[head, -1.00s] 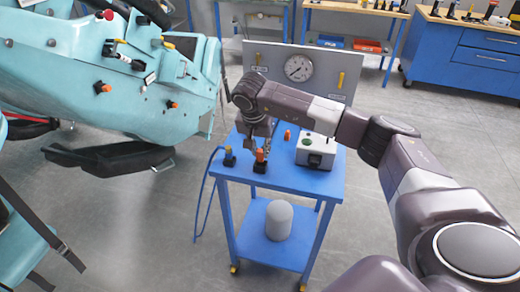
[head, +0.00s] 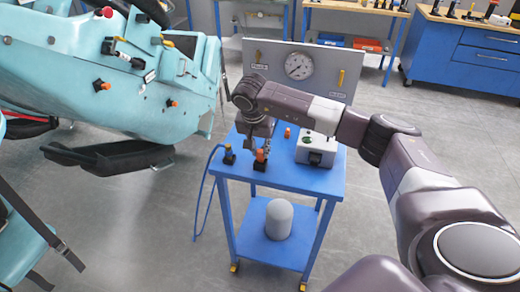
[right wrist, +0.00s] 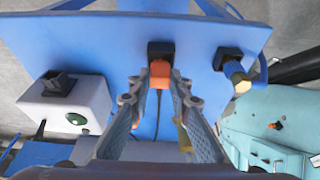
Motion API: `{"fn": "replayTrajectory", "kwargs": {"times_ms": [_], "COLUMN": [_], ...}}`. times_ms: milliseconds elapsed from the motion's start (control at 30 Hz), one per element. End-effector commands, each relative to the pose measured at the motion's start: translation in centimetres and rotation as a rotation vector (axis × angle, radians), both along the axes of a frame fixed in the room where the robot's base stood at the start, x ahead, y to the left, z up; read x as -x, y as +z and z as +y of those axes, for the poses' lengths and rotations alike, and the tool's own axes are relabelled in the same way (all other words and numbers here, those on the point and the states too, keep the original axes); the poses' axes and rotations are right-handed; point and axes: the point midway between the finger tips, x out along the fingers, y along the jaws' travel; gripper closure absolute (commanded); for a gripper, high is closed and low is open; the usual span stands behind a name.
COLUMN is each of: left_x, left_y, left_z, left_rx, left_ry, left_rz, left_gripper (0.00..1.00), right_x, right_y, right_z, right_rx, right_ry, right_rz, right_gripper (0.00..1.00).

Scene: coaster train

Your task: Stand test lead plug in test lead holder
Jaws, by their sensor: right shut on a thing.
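The orange test lead plug (head: 261,155) is at the black test lead holder (head: 260,166) near the front edge of the blue cart top. My right gripper (head: 259,149) comes down over it, shut on the plug. In the right wrist view the orange plug (right wrist: 160,72) lies between the fingertips, right against the black holder (right wrist: 160,48). A thin dark cable runs back from it between the fingers. Whether the plug is fully seated in the holder I cannot tell. My left gripper is not in view.
A white box (head: 316,151) with a green button stands right. A small orange piece (head: 288,133) lies behind. A gauge panel (head: 343,68) rises at the back. The teal car (head: 130,105) is at left.

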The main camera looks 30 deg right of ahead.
Motion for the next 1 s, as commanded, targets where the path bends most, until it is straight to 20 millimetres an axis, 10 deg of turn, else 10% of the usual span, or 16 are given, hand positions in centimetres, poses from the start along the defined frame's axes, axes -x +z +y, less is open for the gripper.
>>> {"fn": "replayTrajectory", "kwargs": {"times_ms": [1000], "left_x": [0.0], "left_y": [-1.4], "left_z": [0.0], "left_rx": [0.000], "left_ry": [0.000], "left_rz": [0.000], "left_gripper": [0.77], "right_x": [0.0], "right_y": [-1.9], "right_z": [0.0], "right_rx": [0.001], "right_ry": [0.000], "right_rz": [0.001], "right_gripper": [1.00]}}
